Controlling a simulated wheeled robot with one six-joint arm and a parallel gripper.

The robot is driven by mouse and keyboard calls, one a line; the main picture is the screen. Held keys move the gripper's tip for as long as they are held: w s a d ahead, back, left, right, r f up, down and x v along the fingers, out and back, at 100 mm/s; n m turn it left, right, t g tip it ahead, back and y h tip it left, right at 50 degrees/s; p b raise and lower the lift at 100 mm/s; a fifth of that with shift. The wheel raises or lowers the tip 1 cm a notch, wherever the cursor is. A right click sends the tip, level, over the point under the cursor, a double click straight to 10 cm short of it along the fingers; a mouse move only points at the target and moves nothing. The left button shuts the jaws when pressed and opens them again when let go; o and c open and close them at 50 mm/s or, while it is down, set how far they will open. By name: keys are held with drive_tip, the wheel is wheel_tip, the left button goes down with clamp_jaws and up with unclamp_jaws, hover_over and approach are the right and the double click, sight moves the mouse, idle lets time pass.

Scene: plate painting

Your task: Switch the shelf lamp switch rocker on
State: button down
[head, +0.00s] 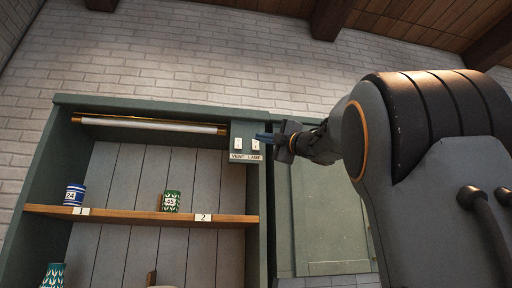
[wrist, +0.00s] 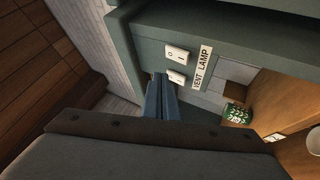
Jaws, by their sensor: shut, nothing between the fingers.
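The switch panel holds two white rockers over a "VENT LAMP" label (head: 245,157). The lamp rocker (head: 256,145) is on the right; it is the upper one in the wrist view (wrist: 178,52). The vent rocker (head: 238,144) is on the left, the lower one in the wrist view (wrist: 177,77). I cannot tell which way the lamp rocker is tipped. My gripper (head: 262,137) is shut and empty. Its blue fingertips overlap the lamp rocker's top in the head view and lie beside the vent rocker in the wrist view (wrist: 159,77). Contact cannot be told.
A tube lamp (head: 150,124) runs under the cabinet top. A green cabinet door (head: 330,215) is right of the panel.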

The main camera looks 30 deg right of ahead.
sight(252, 143)
drive_tip(key=shift+w+d+f+p, duration=0.15)
drive_tip(key=shift+w+d+p, duration=0.05)
drive_tip(key=shift+w, duration=0.6)
drive_tip(key=shift+w+d+f+p, duration=0.1)
drive_tip(key=shift+w+d+p, duration=0.1)
drive_tip(key=shift+w, duration=0.55)
drive_tip(key=shift+w, duration=0.1)
idle(0.8)
drive_tip(key=shift+w+d, duration=0.1)
drive_tip(key=shift+w, duration=0.2)
drive_tip(key=shift+w+f, duration=0.1)
drive_tip(key=shift+w, duration=0.1)
idle(0.6)
drive_tip(key=shift+s, duration=0.15)
drive_tip(key=shift+s, duration=0.5)
drive_tip(key=s, duration=0.1)
drive_tip(key=s+a, duration=0.1)
drive_tip(key=s, duration=0.1)
drive_tip(key=s+r, duration=0.1)
drive_tip(key=shift+s+a+b, duration=0.3)
drive_tip(key=shift+s+b, duration=0.1)
